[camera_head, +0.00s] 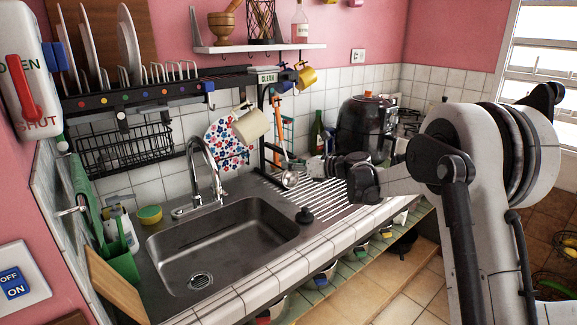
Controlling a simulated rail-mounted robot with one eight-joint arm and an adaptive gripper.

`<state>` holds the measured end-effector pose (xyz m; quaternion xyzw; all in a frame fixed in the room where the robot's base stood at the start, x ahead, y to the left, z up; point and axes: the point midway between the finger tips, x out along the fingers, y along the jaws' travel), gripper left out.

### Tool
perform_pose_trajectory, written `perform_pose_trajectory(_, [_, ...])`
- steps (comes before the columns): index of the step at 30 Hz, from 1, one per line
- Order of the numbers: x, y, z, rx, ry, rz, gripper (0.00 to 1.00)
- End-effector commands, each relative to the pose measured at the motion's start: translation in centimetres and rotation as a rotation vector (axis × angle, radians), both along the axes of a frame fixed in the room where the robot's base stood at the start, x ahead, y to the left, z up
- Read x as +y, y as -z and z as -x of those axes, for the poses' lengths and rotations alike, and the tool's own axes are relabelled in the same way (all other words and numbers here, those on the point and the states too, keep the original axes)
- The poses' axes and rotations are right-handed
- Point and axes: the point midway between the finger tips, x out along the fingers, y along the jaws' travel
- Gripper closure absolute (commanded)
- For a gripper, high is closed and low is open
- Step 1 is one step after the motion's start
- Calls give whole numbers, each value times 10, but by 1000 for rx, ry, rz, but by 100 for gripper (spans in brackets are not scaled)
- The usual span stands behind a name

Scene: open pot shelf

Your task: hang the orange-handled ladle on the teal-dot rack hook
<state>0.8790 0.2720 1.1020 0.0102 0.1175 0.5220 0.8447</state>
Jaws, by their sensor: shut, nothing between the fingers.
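The ladle has an orange handle (277,110) and a metal bowl (290,180). It is near upright at the right end of the dish rack, handle up and bowl low over the drainboard. What holds its top is too small to tell. The rack rail (145,98) carries a row of small coloured dots; I cannot tell for sure which is teal. A hook (212,106) shows below the rail's right part. My gripper (316,169) is shut and empty, just right of the ladle bowl; whether they touch is unclear.
A cream mug (250,124) and a flowered cloth (226,140) hang under the rack. The faucet (205,175) rises behind the sink (225,290). A black stopper (305,215) sits on the drainboard. A dark air fryer (365,127) and green bottle (317,133) stand behind my gripper.

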Motion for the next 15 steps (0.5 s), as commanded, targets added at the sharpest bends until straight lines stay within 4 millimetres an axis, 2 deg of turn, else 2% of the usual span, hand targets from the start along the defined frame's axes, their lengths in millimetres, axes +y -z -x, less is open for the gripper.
perform_pose_trajectory(5, [0, 0, 0, 0, 0, 0, 100])
perform_pose_trajectory(11, [0, 0, 0, 0, 0, 0, 75])
perform_pose_trajectory(15, [0, 0, 0, 0, 0, 0, 73])
